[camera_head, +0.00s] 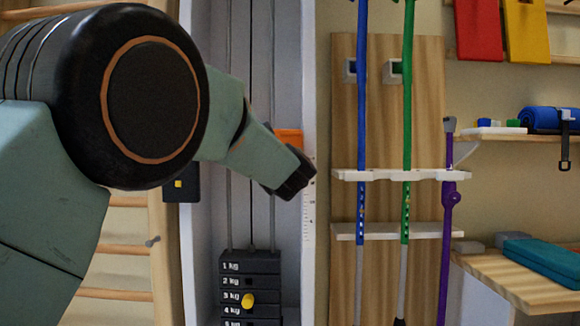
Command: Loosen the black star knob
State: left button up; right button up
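My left arm comes in from the left and covers much of the left side. Its dark end, my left gripper (292,177), is at the right rail of the white weight column (308,225), just below an orange block (289,138). The fingers are too small and dark to tell whether they are open or shut. I cannot make out the black star knob; it may be hidden behind the gripper or arm. My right gripper is not in view.
A weight stack (249,268) with a yellow pin (248,301) stands low in the column. To the right, a wooden board (383,120) holds blue (362,110) and green (407,120) poles in a white rack (385,175). A purple crutch (449,198) hangs beside them, near a shelf and bench.

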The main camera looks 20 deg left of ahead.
pick_arm(q)
jog(key=shift+a+r, duration=0.15)
jog(key=shift+r, duration=0.35)
jog(key=o, duration=1.1)
jog(key=shift+f, duration=0.2)
jog(key=shift+o, duration=0.2)
jog(key=shift+f, duration=0.1)
jog(key=shift+f, duration=0.1)
